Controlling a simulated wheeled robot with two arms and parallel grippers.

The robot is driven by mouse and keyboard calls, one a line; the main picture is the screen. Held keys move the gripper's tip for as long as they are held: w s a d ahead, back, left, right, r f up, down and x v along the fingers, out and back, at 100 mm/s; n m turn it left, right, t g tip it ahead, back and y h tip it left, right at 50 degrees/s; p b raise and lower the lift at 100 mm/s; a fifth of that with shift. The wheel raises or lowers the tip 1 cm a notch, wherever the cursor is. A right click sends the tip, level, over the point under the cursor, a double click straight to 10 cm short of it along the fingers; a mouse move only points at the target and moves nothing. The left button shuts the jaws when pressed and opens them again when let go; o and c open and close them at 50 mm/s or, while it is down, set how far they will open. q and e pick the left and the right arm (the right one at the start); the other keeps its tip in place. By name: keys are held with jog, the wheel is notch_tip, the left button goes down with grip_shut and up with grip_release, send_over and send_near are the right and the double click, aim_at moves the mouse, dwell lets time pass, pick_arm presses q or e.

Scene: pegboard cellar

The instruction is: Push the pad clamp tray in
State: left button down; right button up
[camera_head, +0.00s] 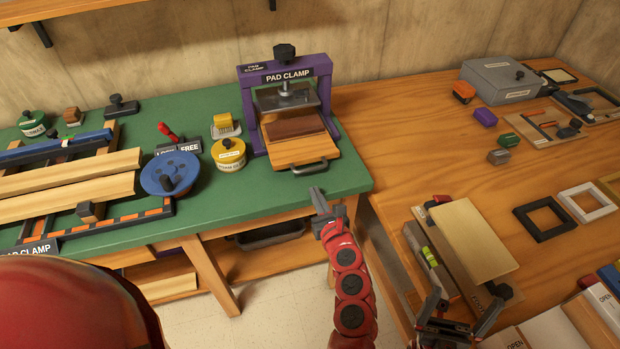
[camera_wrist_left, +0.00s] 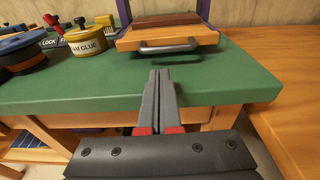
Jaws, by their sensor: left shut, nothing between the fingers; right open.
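The purple pad clamp (camera_head: 246,93) stands at the right end of the green bench top, with a black knob and screw above a grey press plate. Its wooden tray (camera_head: 303,153) sticks out at the front, carrying a brown pad (camera_head: 295,127) and a dark handle (camera_head: 310,167). In the left wrist view, the tray (camera_wrist_left: 134,39) and handle (camera_wrist_left: 165,48) are ahead of the fingers. My left gripper (camera_head: 319,194) is shut and empty, in front of the handle and apart from it. My right gripper (camera_head: 462,312) is open at the lower right, by a board on the wooden table.
Wooden slats lie further left. The wooden table (camera_head: 400,120) right of the clamp is clear nearby.

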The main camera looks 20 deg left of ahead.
aim_at(303, 162)
pick_arm(q)
jog(key=shift+w+a+r+p, duration=0.15)
jog(key=shift+w+a+p, duration=0.2)
jog(key=shift+w+a, duration=0.5)
jog(key=shift+w+a+r+p, duration=0.1)
jog(key=shift+w+a+p, duration=0.3)
jog(key=shift+w, duration=0.65)
jog(key=shift+a, duration=0.1)
jog(key=shift+w+a+f+b, duration=0.1)
jog(key=shift+w+a+b, duration=0.15)
jog(key=shift+b, duration=0.2)
jog(key=b+x, duration=0.1)
jog(key=x, duration=0.1)
jog(key=b+x, duration=0.1)
jog(key=x, duration=0.2)
jog(key=r+b+x, duration=0.1)
jog(key=b+x, duration=0.1)
jog(key=shift+w, duration=0.3)
jog(key=shift+a+r, duration=0.1)
jog(key=shift+r, duration=0.2)
jog(key=shift+w, duration=0.1)
